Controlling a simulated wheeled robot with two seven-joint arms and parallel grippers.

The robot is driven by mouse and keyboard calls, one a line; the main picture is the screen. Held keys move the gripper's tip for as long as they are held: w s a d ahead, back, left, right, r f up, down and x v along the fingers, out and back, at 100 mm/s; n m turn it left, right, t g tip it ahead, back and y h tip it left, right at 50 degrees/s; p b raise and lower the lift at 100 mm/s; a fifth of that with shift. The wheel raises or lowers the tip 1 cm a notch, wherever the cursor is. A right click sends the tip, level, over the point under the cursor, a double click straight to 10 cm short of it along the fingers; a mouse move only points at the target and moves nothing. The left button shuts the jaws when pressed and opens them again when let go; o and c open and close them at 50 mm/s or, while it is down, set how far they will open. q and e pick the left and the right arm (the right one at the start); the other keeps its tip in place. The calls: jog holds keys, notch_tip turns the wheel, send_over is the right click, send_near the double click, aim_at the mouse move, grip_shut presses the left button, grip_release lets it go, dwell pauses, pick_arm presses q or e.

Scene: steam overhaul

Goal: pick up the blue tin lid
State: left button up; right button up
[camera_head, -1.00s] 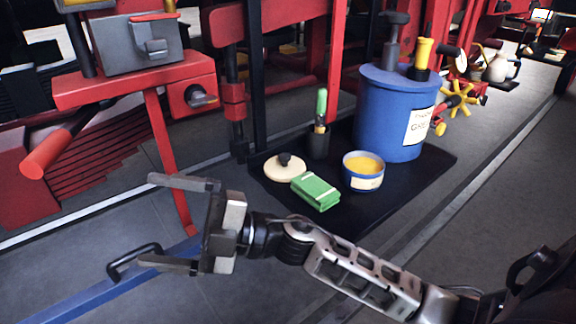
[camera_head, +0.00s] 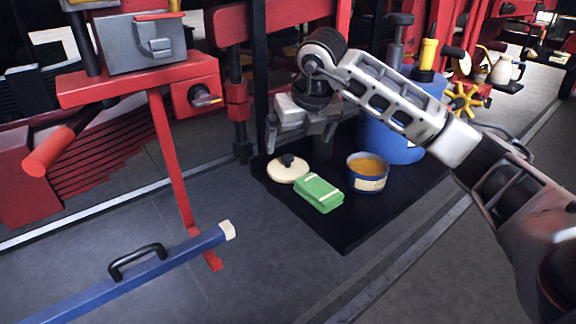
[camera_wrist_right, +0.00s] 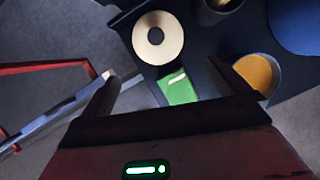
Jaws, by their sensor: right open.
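The blue tin (camera_head: 367,184) stands on the black mat with its yellow-orange contents exposed; it also shows in the right wrist view (camera_wrist_right: 262,88). I cannot make out a separate blue lid in either view. My right gripper (camera_head: 298,150) is open and empty, pointing down above the back of the mat near the disc. My left gripper is not in view.
A large blue drum (camera_head: 378,143) stands behind, partly covered by my right arm. A dark cup (camera_wrist_right: 215,8) shows in the wrist view. A blue bar with a black handle (camera_head: 135,277) is at lower left.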

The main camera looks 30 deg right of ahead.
aim_at(289, 169)
jog(key=x, duration=0.3)
jog(key=p+x, duration=0.1)
jog(key=x, duration=0.6)
jog(key=shift+w+r, duration=0.1)
jog(key=shift+w, duration=0.25)
jog(key=c, duration=0.8)
